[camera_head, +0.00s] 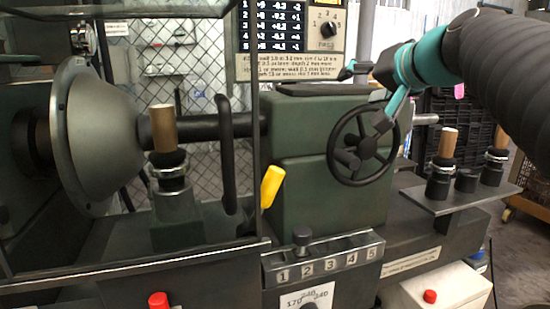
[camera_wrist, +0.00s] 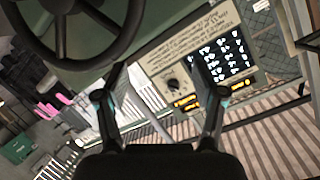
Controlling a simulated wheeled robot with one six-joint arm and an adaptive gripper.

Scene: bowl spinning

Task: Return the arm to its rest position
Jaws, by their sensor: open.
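My arm comes in from the upper right of the head view, dark grey with a teal wrist. My gripper (camera_head: 368,97) is at its end, in front of the right part of the black handwheel (camera_head: 334,150) on the green lathe. In the wrist view the two fingers of my gripper (camera_wrist: 166,84) stand wide apart with nothing between them. The handwheel also shows at the top left of the wrist view (camera_wrist: 62,58). I cannot tell from these views whether a finger touches the wheel.
A display panel (camera_head: 283,25) stands above the handwheel. A shelf (camera_head: 438,204) at right holds tool holders, one with a brown cylinder (camera_head: 448,142). A yellow-handled lever (camera_head: 271,186) sticks up mid-lathe.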

